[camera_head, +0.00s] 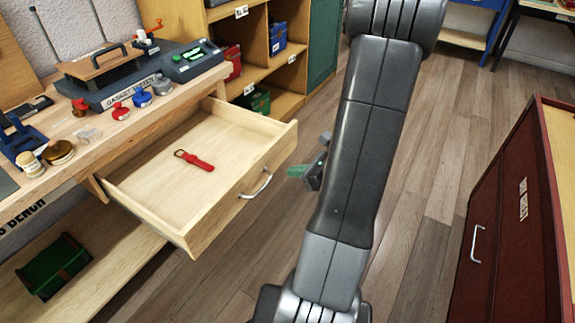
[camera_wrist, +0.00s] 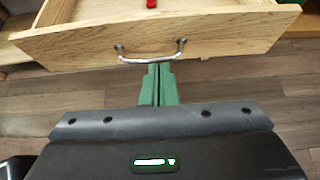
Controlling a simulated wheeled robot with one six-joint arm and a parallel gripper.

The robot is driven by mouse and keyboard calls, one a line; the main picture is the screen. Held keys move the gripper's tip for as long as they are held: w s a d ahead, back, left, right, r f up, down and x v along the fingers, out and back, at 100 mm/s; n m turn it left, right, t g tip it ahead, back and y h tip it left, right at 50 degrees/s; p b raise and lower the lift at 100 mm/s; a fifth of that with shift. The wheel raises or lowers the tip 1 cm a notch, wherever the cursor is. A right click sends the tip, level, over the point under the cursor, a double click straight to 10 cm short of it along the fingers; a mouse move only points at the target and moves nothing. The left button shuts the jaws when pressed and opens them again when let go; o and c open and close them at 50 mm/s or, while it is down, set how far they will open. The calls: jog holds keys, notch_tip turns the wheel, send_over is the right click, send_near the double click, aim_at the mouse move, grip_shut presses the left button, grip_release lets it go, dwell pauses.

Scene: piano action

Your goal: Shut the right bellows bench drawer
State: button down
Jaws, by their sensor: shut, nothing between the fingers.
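The wooden drawer (camera_head: 195,172) stands pulled far out from the bench, and a red-handled tool (camera_head: 195,160) lies inside it. Its front (camera_wrist: 220,38) carries a curved metal handle (camera_head: 258,186), which also shows in the wrist view (camera_wrist: 150,58). My gripper (camera_wrist: 158,70) has green fingers that are shut and empty. In the wrist view the fingertips are just below the middle of the handle; I cannot tell whether they touch it. In the head view my gripper (camera_head: 300,172) is a little right of the drawer front, partly hidden by my arm.
The bench top (camera_head: 140,112) holds a dark gasket station (camera_head: 120,80), red and blue pots and jars. A lower shelf (camera_head: 120,270) bears a green bin (camera_head: 57,268). A dark red cabinet (camera_head: 510,220) stands at right. The wooden floor between is clear.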

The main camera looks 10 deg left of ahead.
jog(key=b, duration=0.1)
send_near(256, 167)
notch_tip(256, 167, down, 3)
jog(key=a, duration=0.2)
jog(key=w+a, duration=0.1)
jog(key=a, duration=0.1)
jog(key=shift+w+f, duration=0.15)
jog(key=shift+w, duration=0.05)
jog(key=shift+w+a, duration=0.25)
jog(key=shift+a, duration=0.35)
